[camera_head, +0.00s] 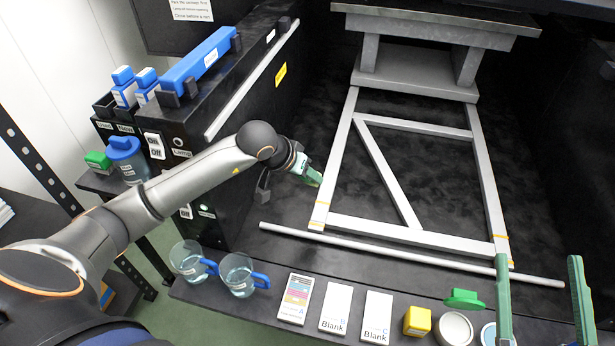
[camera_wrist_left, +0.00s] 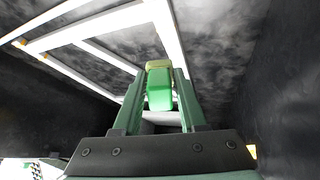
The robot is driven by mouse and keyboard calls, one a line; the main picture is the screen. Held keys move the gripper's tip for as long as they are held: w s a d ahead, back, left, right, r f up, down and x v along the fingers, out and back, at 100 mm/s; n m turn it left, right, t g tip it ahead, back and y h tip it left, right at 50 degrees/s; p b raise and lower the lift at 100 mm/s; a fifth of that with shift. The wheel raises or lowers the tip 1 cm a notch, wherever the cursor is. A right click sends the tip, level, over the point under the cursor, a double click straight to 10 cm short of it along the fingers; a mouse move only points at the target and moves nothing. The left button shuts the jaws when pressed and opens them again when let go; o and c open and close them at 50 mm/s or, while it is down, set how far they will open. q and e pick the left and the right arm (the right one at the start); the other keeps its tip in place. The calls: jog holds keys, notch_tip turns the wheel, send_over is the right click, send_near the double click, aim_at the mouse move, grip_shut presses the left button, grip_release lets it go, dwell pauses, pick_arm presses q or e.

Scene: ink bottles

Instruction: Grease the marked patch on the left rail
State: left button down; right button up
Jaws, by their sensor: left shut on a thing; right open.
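The left rail (camera_head: 337,160) is the left pale bar of a grey frame. Thin orange lines near its front end bound the marked patch (camera_head: 319,213). My left gripper (camera_head: 314,178) is just left of this rail, a little behind the patch. It is shut on a green block with a yellowish end (camera_wrist_left: 159,88), which shows between the fingers in the left wrist view. I cannot tell whether the block touches the rail. My right gripper (camera_head: 541,290) is open and empty at the front right, its fingers wide apart.
A loose rod (camera_head: 410,252) lies in front of the frame. The front ledge holds two blue-handled jugs (camera_head: 238,275), several cards (camera_head: 336,308), a yellow block (camera_head: 417,321), an open tin (camera_head: 454,328) and a green piece (camera_head: 464,298). A black cabinet (camera_head: 230,115) stands left.

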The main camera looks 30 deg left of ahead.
pick_arm(q)
notch_tip(320, 180, down, 4)
jog(key=shift+r+b, duration=0.15)
jog(key=shift+b, duration=0.9)
jog(key=shift+f, duration=0.4)
pick_arm(e)
jog(key=s+a+r+n+t+y, duration=0.1)
jog(key=s+r+n+y, duration=0.4)
jog(key=s+r+y, duration=0.1)
jog(key=shift+r+n+y, duration=0.3)
jog(key=shift+r+y, duration=0.4)
jog(key=shift+r, duration=0.4)
jog(key=shift+a, duration=0.1)
jog(key=shift+w, duration=0.1)
